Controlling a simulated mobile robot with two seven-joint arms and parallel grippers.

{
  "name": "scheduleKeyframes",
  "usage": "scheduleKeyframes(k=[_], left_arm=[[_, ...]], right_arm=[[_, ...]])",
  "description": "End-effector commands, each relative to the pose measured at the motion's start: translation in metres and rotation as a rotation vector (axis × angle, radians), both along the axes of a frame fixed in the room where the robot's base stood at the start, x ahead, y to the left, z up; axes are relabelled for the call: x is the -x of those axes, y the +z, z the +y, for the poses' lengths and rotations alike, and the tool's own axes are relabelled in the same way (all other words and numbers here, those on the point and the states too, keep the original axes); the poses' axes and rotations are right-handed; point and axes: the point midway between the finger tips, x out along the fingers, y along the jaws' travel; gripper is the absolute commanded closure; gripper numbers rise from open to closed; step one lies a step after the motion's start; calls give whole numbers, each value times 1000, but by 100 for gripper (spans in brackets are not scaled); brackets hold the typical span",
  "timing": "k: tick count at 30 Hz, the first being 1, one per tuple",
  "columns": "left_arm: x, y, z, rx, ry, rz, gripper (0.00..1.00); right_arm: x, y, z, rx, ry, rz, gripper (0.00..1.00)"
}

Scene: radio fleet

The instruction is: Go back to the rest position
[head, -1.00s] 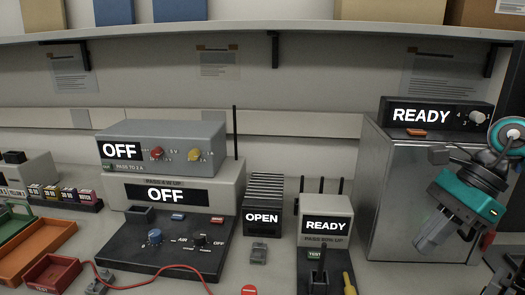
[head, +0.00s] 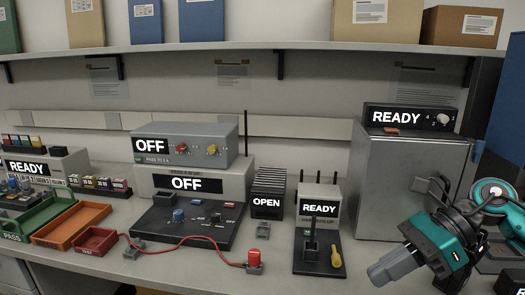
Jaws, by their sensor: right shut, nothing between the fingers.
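My right gripper (head: 396,266) is at the lower right in the head view, in front of the metal cabinet and to the right of the test stand. Its grey fingers are shut with nothing between them. It hangs in free space, tilted down to the left, apart from the objects. The teal and black wrist of my right arm comes in from the right edge. My left gripper does not show.
Nearest the gripper is the READY test stand (head: 319,254) with a yellow-handled part. A metal cabinet (head: 408,185) stands behind the gripper. Left are the OFF units (head: 179,143), a red-topped plug (head: 254,262) on a red cable, and trays (head: 73,227). A shelf (head: 230,46) runs above.

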Motion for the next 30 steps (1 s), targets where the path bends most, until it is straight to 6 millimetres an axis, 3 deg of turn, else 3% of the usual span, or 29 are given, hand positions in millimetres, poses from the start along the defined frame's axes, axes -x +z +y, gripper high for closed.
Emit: scheduleKeyframes(k=[1,3,6,11,14,17,20,22,23,27,30], left_arm=[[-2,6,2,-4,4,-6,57],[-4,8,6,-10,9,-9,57],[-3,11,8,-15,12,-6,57],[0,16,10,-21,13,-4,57],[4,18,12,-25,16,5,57],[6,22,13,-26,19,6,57],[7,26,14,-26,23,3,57],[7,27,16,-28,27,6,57],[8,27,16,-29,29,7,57],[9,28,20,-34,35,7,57],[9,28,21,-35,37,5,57]], right_arm=[[1,0,23,-117,-40,63,100],[0,4,50,-287,-119,166,100],[-6,10,81,-557,-272,368,100],[-25,7,96,-998,-597,806,100],[-34,-19,86,-1247,-836,1120,100],[-32,-64,69,-1472,-1096,1451,100],[-10,-122,54,-1668,-1376,1783,100],[16,-162,48,-1778,-1561,1989,100],[27,-176,47,1755,1576,-1996,100],[71,-221,47,1498,1453,-1791,100],[90,-236,49,1411,1409,-1717,100]])
